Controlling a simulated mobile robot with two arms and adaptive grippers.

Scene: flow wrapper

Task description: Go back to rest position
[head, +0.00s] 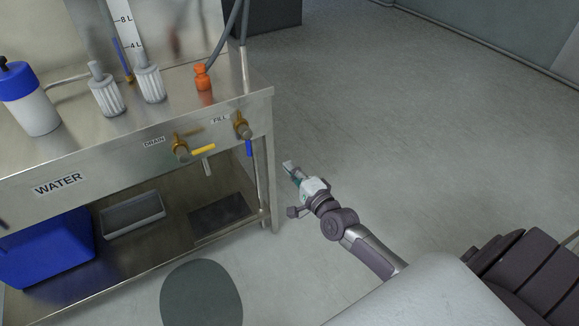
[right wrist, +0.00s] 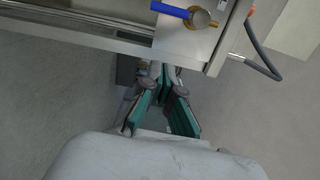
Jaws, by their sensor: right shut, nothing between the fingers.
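My right gripper (head: 291,167) is shut and empty. In the head view it hangs over the open floor, just right of the steel bench's front corner and apart from it. In the right wrist view its teal-lined fingers (right wrist: 165,75) come together in front of the bench edge. The bench (head: 262,104) carries a yellow-handled DRAIN valve (head: 182,148) and a blue-handled FILL valve (head: 242,127). The blue handle also shows in the right wrist view (right wrist: 170,9). My left gripper is not in either view.
On the bench top stand a blue-and-white bottle (head: 35,107), two ribbed white pieces and a small orange bottle (head: 202,78). A blue bin (head: 45,250) and a grey tray (head: 133,214) sit on the lower shelf. A dark round mat (head: 201,295) lies in front. Floor to the right is clear.

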